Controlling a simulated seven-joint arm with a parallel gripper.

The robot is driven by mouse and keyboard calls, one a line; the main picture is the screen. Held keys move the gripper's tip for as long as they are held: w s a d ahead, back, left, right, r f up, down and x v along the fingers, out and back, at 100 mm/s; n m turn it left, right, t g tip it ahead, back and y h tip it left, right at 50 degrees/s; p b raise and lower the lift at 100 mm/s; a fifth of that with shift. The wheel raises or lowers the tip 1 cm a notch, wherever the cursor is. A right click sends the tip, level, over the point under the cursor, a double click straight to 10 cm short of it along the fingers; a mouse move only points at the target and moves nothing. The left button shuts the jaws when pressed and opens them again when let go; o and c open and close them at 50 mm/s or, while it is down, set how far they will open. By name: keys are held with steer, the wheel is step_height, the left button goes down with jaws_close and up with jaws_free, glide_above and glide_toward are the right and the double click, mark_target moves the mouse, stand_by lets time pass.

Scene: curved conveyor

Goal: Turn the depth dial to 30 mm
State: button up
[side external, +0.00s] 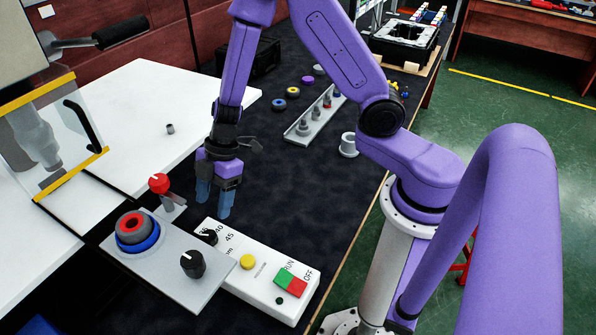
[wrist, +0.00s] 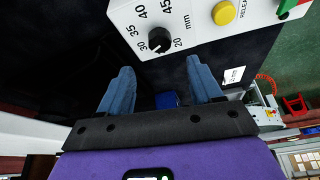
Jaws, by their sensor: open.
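The depth dial (side external: 208,236) is a small black knob at the left end of a white control panel (side external: 262,270). In the wrist view, the dial (wrist: 159,40) sits beside a printed scale with 20, 30, 35, 40, 45 and mm. A light mark shows on the knob, but I cannot tell surely which number it points to. My gripper (side external: 213,203) points down just behind the dial, its blue fingers apart and empty. In the wrist view, my gripper's fingers (wrist: 159,66) lie either side of the dial's line, short of it and not touching it.
The panel also has a yellow button (side external: 247,261) and a green and red RUN/OFF switch (side external: 291,282). Beside it, a grey plate (side external: 165,262) carries another black knob (side external: 192,263) and red and blue rings (side external: 137,230). A red-topped lever (side external: 159,184) stands close left of my gripper.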

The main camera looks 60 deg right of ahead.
steer(key=w+v, duration=0.1)
steer(key=v, duration=0.8)
steer(key=w+d+f+m+t+h, duration=0.3)
steer(key=w+d+f+m+t, duration=0.15)
steer(key=w+d+m, duration=0.35)
steer(key=s+d+f+m+g+h, duration=0.4)
steer(key=s+d+f+m+g, duration=0.15)
steer(key=s+d+m, duration=0.35)
steer(key=s+a+m+g+y, duration=0.2)
steer(key=s+g, duration=0.3)
steer(key=s, duration=0.5)
steer(key=shift+s+a+m, duration=0.25)
steer(key=shift+a+m, duration=0.15)
steer(key=shift+m, duration=0.2)
